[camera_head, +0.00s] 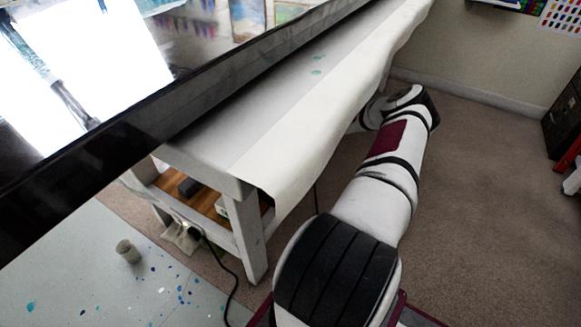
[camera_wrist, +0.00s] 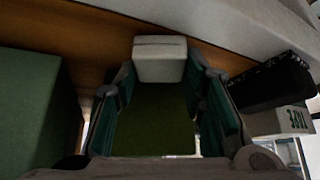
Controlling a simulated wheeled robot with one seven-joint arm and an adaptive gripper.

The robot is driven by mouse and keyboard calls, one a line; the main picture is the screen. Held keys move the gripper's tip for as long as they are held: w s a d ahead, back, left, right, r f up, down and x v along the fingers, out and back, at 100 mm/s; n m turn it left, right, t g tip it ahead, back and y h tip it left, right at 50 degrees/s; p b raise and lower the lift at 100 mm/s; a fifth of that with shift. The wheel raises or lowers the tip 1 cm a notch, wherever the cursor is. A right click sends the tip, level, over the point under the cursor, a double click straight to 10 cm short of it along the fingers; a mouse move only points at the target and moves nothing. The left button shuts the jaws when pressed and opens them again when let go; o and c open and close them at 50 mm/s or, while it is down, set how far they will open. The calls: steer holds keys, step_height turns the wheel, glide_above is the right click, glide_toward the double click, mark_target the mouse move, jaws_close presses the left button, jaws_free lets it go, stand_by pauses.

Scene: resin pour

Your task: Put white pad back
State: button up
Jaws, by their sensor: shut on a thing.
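The white pad (camera_wrist: 160,52) is a small pale block in the wrist view, at the top centre, in front of a brown wooden surface. My gripper (camera_wrist: 160,72) has its two dark teal fingers on either side of the pad, and they are shut on it. Whether the pad touches the wood cannot be told. In the head view my arm reaches down beside the cloth-covered table (camera_head: 290,115); my gripper and the pad are hidden there.
A large green block (camera_wrist: 35,110) stands close on the left in the wrist view. A black object (camera_wrist: 272,82) and a pale lettered box (camera_wrist: 280,121) are close on the right. The head view shows a wooden shelf (camera_head: 172,183) under the table and a cup (camera_head: 127,251) on the paint-spotted floor sheet.

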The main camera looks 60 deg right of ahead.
steer(key=o, duration=1)
steer(key=p+v, duration=0.4)
steer(key=v, duration=0.8)
